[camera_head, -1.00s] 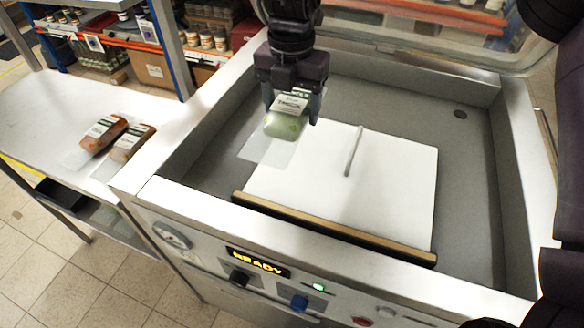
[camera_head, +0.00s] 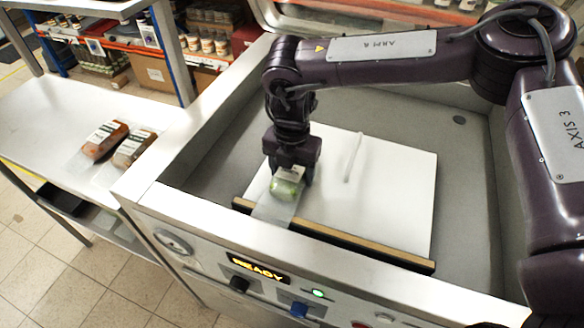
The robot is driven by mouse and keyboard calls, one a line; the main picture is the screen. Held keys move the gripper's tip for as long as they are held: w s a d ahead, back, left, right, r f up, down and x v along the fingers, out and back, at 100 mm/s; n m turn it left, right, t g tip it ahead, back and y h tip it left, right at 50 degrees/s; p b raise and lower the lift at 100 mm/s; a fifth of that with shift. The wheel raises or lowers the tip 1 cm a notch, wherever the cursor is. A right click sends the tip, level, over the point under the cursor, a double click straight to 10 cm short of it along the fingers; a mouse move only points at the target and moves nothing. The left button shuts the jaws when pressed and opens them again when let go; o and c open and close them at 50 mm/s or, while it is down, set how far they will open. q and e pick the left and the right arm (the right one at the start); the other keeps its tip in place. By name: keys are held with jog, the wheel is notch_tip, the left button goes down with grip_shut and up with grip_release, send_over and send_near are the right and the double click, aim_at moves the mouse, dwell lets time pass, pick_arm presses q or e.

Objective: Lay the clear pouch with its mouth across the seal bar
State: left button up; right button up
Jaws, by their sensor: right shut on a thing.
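The clear pouch (camera_head: 287,188) has green contents and a pale label, partly hidden by the fingers. My right gripper (camera_head: 287,180) is shut on it, over the left front part of the white plate (camera_head: 390,190) in the chamber. The pouch's flat clear mouth end (camera_head: 273,212) points to the front and overlaps the left part of the seal bar (camera_head: 350,238) in the picture. I cannot tell whether the pouch touches the plate or the bar. The seal bar is a long tan and dark strip along the plate's front edge. My left gripper is not in view.
The chamber walls (camera_head: 190,205) rise around the plate, and a thin pale rod (camera_head: 353,158) stands out on it. The front panel display (camera_head: 258,266) reads READY. Two filled pouches (camera_head: 105,140) lie on the white side table (camera_head: 60,110). The plate's right side is clear.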

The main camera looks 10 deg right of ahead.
jog(key=shift+r, duration=0.1)
jog(key=o, duration=1.1)
notch_tip(320, 180, up, 12)
jog(key=b, duration=0.1)
jog(key=shift+b, duration=0.35)
jog(key=shift+s+a, duration=0.1)
